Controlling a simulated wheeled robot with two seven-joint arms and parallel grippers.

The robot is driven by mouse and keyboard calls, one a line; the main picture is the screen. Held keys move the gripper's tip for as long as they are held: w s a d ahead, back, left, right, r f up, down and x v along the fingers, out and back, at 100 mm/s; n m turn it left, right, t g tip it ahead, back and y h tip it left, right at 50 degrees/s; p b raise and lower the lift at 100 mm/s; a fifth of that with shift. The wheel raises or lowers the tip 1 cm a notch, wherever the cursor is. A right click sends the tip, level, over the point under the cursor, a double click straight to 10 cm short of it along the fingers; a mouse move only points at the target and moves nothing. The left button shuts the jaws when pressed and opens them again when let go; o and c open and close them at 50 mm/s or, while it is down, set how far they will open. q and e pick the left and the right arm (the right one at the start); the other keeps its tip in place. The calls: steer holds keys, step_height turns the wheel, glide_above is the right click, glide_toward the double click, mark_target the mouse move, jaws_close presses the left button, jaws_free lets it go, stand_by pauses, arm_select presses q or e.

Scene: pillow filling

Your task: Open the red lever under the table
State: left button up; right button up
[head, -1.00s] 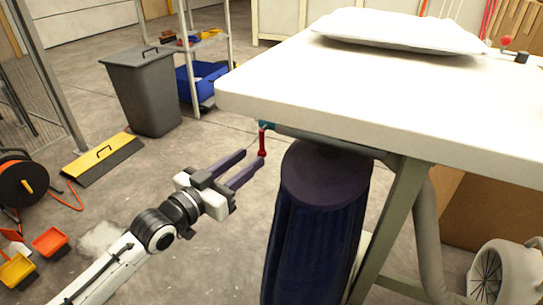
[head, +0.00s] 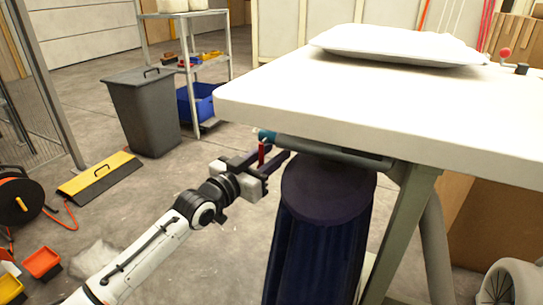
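The red lever (head: 262,153) hangs under the near left corner of the white table (head: 360,105), beside a teal fitting (head: 266,135) on a grey pipe. My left gripper (head: 266,155) is at the lever, with its two dark fingers apart and the lever between them. I cannot tell whether the fingers touch it. The lever points downward, and its lower end is partly hidden by the gripper. My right gripper is not in view.
A dark blue cylinder (head: 324,230) stands under the table, close right of my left gripper. A white pillow (head: 398,45) lies on the table. A grey bin (head: 145,112) and a shelf stand back left.

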arm_select(q)
jaws_close()
steer(key=shift+f, duration=0.1)
steer(key=shift+f, duration=0.1)
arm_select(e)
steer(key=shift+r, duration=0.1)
